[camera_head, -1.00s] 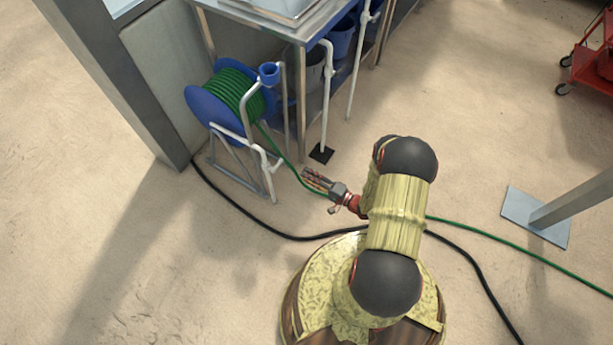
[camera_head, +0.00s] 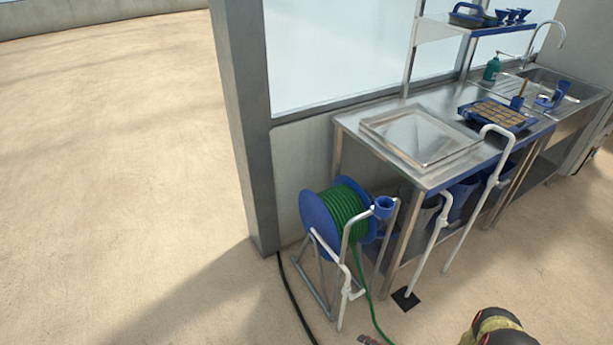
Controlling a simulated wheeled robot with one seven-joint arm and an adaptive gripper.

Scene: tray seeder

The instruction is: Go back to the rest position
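Only the tip of my gripper (camera_head: 369,340) shows, at the bottom edge of the head view, just below the hose reel frame. Whether its fingers are open or shut cannot be made out, and no held thing is visible. The top of my arm shows at the bottom right, and the rest of it is out of the frame.
A blue reel (camera_head: 320,215) with green hose (camera_head: 345,208) stands beside a grey post (camera_head: 243,120). Right of it is a steel bench (camera_head: 345,122) with a clear-topped tray (camera_head: 422,132), a seed tray (camera_head: 497,113) and white pipes in front. Open floor lies left.

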